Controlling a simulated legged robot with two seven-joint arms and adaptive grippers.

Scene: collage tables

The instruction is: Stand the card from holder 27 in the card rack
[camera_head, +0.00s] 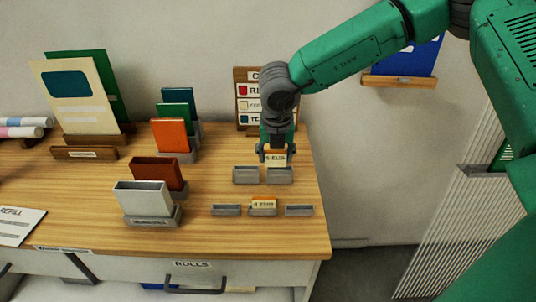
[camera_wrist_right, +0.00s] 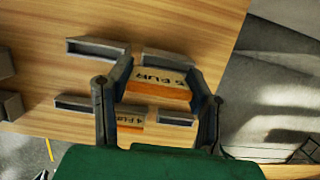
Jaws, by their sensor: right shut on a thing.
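My right gripper (camera_head: 276,150) is shut on a small cream card with an orange edge (camera_head: 275,158), held above the far row of small grey holders. The right wrist view shows this card (camera_wrist_right: 158,84) between the fingers, its printing starting with 5. The two far holders (camera_head: 246,175) (camera_head: 279,175) look empty. In the near row, the middle holder (camera_head: 263,211) has a similar card (camera_head: 263,203) standing in it, printed with a 4. The left holder (camera_head: 227,210) and right holder (camera_head: 299,210) look empty. I cannot read a holder number 27. My left gripper is out of view.
Left of the holders stand a white box (camera_head: 143,198), a brown box (camera_head: 157,173) and orange (camera_head: 170,135) and green cards. A colour-label board (camera_head: 243,92) stands behind my gripper. The table's right edge is close to the holders.

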